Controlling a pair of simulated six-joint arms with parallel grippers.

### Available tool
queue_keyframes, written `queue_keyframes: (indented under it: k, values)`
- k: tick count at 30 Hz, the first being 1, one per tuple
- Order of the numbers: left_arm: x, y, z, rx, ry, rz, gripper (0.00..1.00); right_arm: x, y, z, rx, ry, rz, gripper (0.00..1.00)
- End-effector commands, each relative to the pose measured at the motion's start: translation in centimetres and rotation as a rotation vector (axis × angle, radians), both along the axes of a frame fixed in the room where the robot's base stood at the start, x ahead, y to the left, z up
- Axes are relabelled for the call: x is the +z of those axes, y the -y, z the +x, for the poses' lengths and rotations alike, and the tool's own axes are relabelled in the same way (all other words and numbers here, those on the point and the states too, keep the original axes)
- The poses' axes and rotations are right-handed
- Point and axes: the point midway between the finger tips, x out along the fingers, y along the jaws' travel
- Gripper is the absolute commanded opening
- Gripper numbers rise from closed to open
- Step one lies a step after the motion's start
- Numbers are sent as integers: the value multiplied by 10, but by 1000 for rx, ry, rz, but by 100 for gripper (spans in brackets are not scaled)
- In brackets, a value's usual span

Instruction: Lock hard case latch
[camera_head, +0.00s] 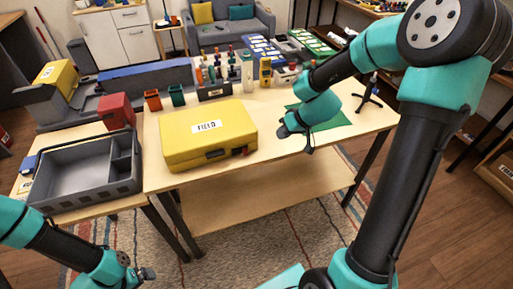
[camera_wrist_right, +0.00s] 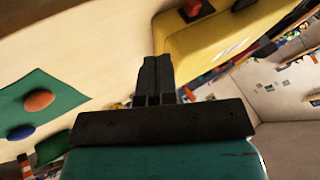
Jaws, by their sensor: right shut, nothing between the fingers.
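The yellow hard case (camera_head: 180,145) with a "FIELD" label lies closed on the table. Its front side carries a dark handle or latch part (camera_head: 215,155) and a small red part (camera_head: 240,151); I cannot tell the latch's exact position. In the right wrist view the case (camera_wrist_right: 215,38) is at the upper right, with a red part (camera_wrist_right: 193,9) at its edge. My right gripper (camera_head: 284,132) is to the right of the case, apart from it, and shut on nothing; its fingers (camera_wrist_right: 155,62) are together. My left gripper (camera_head: 148,273) is low at the bottom left, away from the case; its finger opening is unclear.
A grey open tray (camera_head: 75,190) and a red box (camera_head: 116,111) stand to the left. Bins and tools line the table behind the case. A green mat (camera_head: 330,117) lies to the right. The tabletop in front of the case is narrow.

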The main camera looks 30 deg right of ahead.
Motion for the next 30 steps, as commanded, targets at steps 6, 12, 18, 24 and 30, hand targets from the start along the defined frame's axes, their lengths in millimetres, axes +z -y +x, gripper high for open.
queue_keyframes:
  k: [6,12,18,24,30]
  values:
    - [0,0,0,0,0,0,98,-7,-4,4,0,-2,2,0]
    - [0,0,0,0,0,0,98,-26,-14,14,0,-5,3,0]
    - [0,0,0,0,0,0,98,-50,-27,27,0,-3,1,0]
    - [0,0,0,0,0,0,98,-74,-39,39,-1,-4,2,0]
    - [0,0,0,0,0,0,98,-80,-64,46,3,-1,1,0]
